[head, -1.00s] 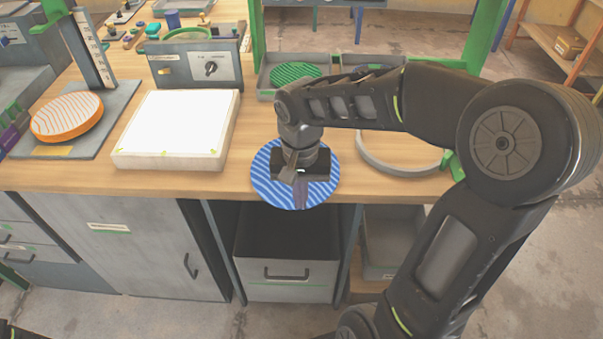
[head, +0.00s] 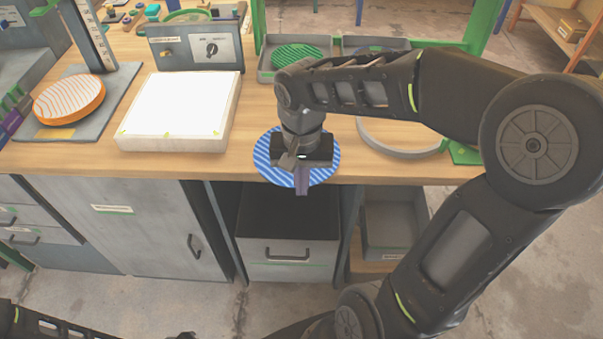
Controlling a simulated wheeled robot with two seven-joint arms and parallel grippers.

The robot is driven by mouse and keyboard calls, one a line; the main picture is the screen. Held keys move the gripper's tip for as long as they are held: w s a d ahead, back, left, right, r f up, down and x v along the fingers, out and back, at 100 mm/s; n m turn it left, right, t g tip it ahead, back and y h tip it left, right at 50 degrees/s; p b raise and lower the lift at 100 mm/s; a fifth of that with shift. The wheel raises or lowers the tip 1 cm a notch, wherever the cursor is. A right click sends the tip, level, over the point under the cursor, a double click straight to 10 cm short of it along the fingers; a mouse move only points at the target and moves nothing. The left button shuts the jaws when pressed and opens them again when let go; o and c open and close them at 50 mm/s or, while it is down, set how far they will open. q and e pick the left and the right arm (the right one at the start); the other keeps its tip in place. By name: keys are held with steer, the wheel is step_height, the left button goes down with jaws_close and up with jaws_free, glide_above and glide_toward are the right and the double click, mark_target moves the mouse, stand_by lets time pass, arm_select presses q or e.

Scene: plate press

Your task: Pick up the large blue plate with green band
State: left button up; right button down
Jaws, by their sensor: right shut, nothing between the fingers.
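A blue plate with pale wavy stripes (head: 268,158) lies at the front edge of the wooden bench, its near rim at or slightly over the edge. I cannot make out a green band on it. My right gripper (head: 302,184) points down over the plate and hides its middle. Its fingers are shut and empty, and their tips show at the plate's near rim. I cannot tell whether they touch it. My left gripper is not in view; only part of my left arm shows at the bottom left.
A white lit panel (head: 180,108) lies left of the plate, with a grey control box (head: 201,47) behind it. An orange striped plate (head: 70,100) sits at the left. A green striped plate (head: 297,56) lies in a grey tray (head: 266,72). A grey ring (head: 399,150) lies right.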

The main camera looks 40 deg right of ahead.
steer(key=s+a+b, duration=0.1)
steer(key=s+a, duration=0.4)
steer(key=s, duration=0.2)
steer(key=shift+a, duration=0.15)
steer(key=c, duration=2.1)
jaws_free()
steer(key=shift+c, duration=0.2)
